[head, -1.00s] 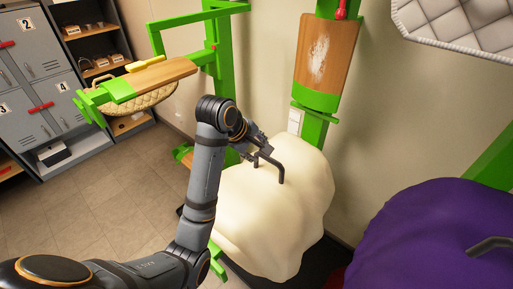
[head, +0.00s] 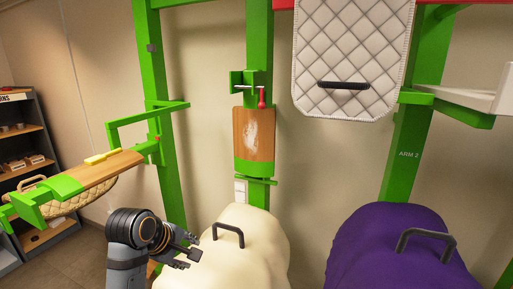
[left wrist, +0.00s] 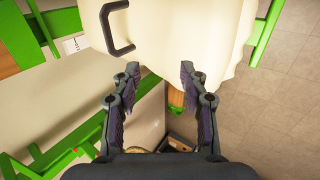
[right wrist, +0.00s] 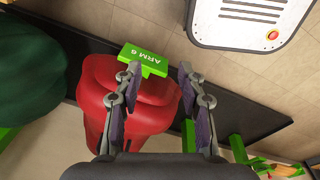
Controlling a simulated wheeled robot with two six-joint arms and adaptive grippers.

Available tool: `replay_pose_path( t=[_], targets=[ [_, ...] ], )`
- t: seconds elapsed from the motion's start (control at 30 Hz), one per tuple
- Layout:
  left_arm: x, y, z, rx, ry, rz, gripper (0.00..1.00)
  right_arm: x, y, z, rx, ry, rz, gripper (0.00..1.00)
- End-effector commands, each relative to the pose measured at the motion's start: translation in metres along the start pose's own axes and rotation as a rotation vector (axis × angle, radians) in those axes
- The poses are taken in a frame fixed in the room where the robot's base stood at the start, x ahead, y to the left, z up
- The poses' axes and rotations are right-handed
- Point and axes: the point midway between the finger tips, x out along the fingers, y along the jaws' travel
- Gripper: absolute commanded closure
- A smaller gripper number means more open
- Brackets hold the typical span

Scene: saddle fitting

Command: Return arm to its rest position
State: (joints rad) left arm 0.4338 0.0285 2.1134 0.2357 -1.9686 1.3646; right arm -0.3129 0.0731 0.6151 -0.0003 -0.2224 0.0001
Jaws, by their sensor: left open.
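A wooden panel (head: 253,138) with a white worn patch and green end hangs upright against the middle green post. A red-knobbed pin (head: 262,98) sits above it. At the left, another green arm with a wooden top (head: 98,172) stands out level, a yellow item on it. My left gripper (head: 186,257) is open and empty beside the cream covered mound (head: 245,248), left of its black handle (head: 229,229). The left wrist view shows its open fingers (left wrist: 160,70) and the handle apart from them. My right gripper (right wrist: 160,70) is open over a red covered mound (right wrist: 150,105).
A purple covered mound (head: 400,255) with a black handle stands at the right. A white quilted pad (head: 350,60) hangs above, near the post marked ARM 2 (head: 410,154). Shelves (head: 28,150) stand at the far left. The right wrist view shows a green ARM 6 plate (right wrist: 143,58).

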Motion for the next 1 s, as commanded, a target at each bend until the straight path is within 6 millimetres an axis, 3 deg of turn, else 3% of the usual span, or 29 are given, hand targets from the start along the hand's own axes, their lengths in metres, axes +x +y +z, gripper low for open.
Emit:
replay_pose_path(
  t=[0.37, 0.7, 1.0],
  targets=[
    [0.033, -0.069, 0.0, 0.251, 0.029, -0.075, 0.56, 0.0, 0.009, -0.023, -0.003, 0.035, 0.01, 0.6],
    [0.057, -0.175, 0.006, 0.671, 0.035, -0.203, 0.56, 0.0, 0.009, -0.013, -0.003, 0.019, 0.011, 0.6],
    [0.051, -0.272, 0.018, 1.114, -0.019, -0.332, 0.56, 0.0, 0.004, -0.01, -0.001, 0.015, 0.004, 0.6]
  ],
)
